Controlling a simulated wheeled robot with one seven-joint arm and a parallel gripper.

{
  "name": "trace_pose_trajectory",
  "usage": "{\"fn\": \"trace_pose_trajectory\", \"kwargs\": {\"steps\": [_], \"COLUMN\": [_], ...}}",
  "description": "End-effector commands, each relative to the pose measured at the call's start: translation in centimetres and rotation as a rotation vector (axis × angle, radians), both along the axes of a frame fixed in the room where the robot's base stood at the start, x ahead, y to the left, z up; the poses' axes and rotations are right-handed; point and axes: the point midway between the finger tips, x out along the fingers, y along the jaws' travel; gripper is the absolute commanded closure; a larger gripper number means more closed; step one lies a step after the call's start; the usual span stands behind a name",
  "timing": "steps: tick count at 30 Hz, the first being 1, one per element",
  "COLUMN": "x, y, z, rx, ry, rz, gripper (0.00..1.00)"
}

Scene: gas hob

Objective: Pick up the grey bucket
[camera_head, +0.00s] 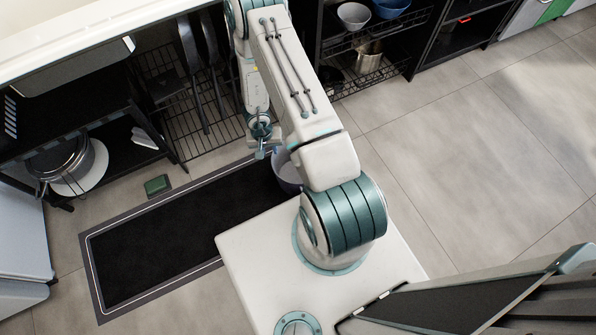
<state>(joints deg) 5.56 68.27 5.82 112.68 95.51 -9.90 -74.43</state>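The grey bucket (288,178) stands at the right end of the dark floor mat. It is partly hidden behind my arm, so only its left side and a bit of its rim show. My gripper (264,150) points down, just up and left of the bucket's visible rim in the picture. The teal fingers are small here, and I cannot tell how far apart they are or whether they touch the bucket. I see nothing held between them.
The dark mat (170,244) is otherwise clear. A small green box (157,185) lies by its far edge. Dark pans (190,62) hang beside a wire rack. Black shelves hold a grey bowl (354,15) and a blue bowl (390,7). Tiled floor (480,140) at right is open.

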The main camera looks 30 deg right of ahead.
Motion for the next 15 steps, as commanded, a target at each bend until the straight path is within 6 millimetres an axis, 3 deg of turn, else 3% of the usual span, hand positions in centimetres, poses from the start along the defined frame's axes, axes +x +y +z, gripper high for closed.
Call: {"fn": "trace_pose_trajectory", "kwargs": {"steps": [4,15], "x": [-0.1,-0.2], "y": [-0.1,-0.4], "z": [-2.8,-7.2], "rx": [-0.001,0.001], "ry": [0.000,-0.001], "rz": [0.002,0.002], "gripper": [0.72,0.72]}}
